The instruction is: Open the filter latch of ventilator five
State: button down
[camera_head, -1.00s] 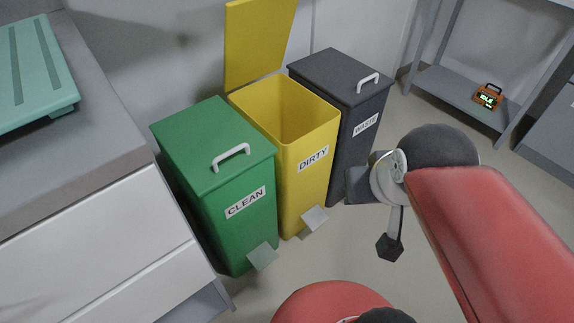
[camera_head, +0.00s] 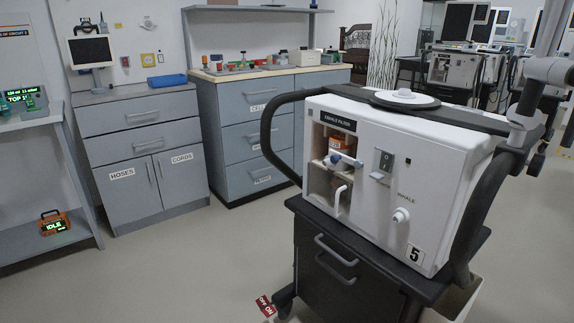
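Ventilator five (camera_head: 455,180) is a white box with a "5" label (camera_head: 415,254) at its lower front corner. It stands on a dark cart right of centre. A recess under a dark "filter" sign (camera_head: 339,120) holds an orange filter (camera_head: 339,145). A white lever with a blue part (camera_head: 346,160), which looks like the filter latch, lies across the recess front below the orange part. Whether it is latched is too small to tell. A white curved tube (camera_head: 341,197) is below it. My gripper is not in view now.
The dark cart (camera_head: 335,275) has drawer handles and a red tag (camera_head: 266,305) at its foot. Grey cabinets (camera_head: 145,165) and a drawer unit (camera_head: 240,135) line the back wall. A shelf with an orange "IDLE" device (camera_head: 54,222) is at left. Floor (camera_head: 190,265) before the cart is clear.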

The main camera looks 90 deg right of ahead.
aim_at(335, 155)
jog(key=z, duration=3.55)
jog(key=k+j, duration=0.15)
